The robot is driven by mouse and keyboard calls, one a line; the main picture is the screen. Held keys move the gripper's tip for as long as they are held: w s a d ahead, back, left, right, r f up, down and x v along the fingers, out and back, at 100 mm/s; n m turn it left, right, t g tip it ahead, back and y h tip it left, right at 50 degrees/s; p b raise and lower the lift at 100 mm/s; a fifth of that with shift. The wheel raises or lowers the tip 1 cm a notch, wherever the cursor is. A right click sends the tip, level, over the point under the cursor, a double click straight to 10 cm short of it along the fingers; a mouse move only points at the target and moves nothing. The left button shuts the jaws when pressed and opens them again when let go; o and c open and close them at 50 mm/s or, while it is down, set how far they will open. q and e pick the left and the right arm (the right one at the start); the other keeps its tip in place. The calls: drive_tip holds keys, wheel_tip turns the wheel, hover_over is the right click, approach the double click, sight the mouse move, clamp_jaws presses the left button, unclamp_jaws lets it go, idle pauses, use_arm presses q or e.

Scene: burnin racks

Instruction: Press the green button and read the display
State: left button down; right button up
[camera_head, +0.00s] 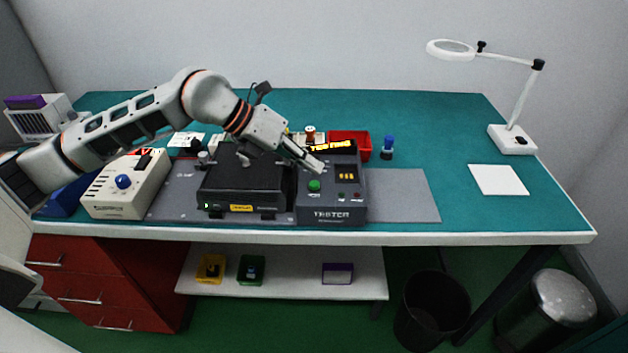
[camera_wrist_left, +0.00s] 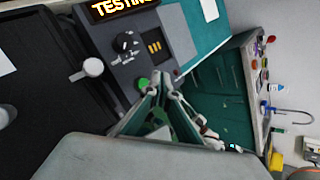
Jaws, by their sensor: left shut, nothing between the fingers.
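The tester (camera_head: 331,213) is a dark grey box on the bench, labelled TESTER. Its green button (camera_head: 314,185) is on the left of the sloped panel; the button also shows in the left wrist view (camera_wrist_left: 143,84). The display (camera_head: 331,145) on top is lit and reads TESTING in yellow; it shows cut by the frame edge in the left wrist view (camera_wrist_left: 122,6). My left gripper (camera_head: 320,168) is shut and empty, its tips just above the green button. In the left wrist view the tips (camera_wrist_left: 163,78) lie beside the button; I cannot tell whether they touch. My right gripper is not in view.
A black lidded fixture (camera_head: 245,188) adjoins the tester on the left, with a cream box (camera_head: 127,187) beyond it. A red bin (camera_head: 349,144) and a blue-topped item (camera_head: 388,147) stand behind right. The grey mat (camera_head: 405,194) right of the tester is clear.

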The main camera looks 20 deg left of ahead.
sight(310, 184)
use_arm(q)
drive_tip(key=shift+r+p, duration=0.9)
drive_tip(key=shift+r, duration=0.9)
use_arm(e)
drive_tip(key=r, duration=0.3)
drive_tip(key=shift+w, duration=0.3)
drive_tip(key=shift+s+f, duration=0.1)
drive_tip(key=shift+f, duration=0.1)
